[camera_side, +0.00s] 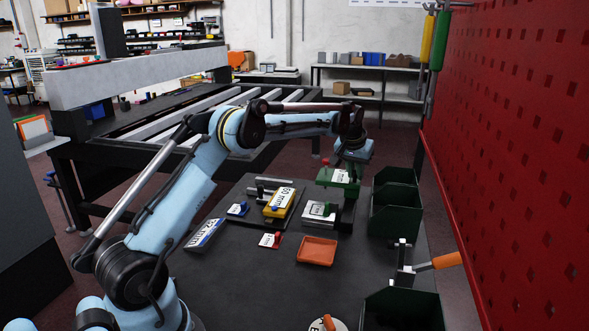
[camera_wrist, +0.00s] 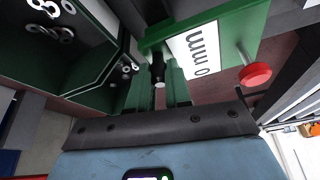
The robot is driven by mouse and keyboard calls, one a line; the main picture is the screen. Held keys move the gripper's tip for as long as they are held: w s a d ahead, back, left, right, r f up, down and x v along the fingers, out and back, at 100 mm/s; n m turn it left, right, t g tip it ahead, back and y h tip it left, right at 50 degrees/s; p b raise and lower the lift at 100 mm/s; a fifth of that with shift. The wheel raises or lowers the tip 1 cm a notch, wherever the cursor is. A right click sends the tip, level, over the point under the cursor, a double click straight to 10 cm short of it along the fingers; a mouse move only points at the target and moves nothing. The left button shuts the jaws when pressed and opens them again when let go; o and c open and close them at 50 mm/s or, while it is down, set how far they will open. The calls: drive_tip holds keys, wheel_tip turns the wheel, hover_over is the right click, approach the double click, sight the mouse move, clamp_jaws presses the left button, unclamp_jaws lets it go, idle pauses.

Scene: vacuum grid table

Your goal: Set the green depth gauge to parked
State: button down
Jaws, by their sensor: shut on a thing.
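The green depth gauge (camera_side: 338,177) is at the far part of the dark table. It is a green block with a white label and a red knob beside it. In the wrist view the green block (camera_wrist: 150,38) fills the upper middle, with part of an "mm" label and the red knob (camera_wrist: 255,75) at its right. My gripper (camera_wrist: 158,80) reaches the block's near edge, its two fingers closed about a small dark part (camera_wrist: 158,72) there. In the side view my gripper is at the gauge's right end, its fingertips hard to make out. No "parked" marking is legible.
A yellow block (camera_side: 279,202), a labelled grey block (camera_side: 318,213) and an orange tray (camera_side: 317,251) lie nearer on the table. Green bins (camera_side: 397,223) line the right side, below a red pegboard (camera_side: 520,130). A clamp with an orange handle (camera_side: 447,260) stands between bins.

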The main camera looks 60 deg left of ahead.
drive_tip(key=shift+w+a, duration=0.35)
drive_tip(key=shift+w, duration=0.05)
drive_tip(key=c, duration=1.1)
unclamp_jaws()
drive_tip(key=shift+o, duration=0.2)
drive_tip(key=v, duration=1.2)
drive_tip(key=shift+s, duration=0.15)
drive_tip(key=shift+d, duration=0.1)
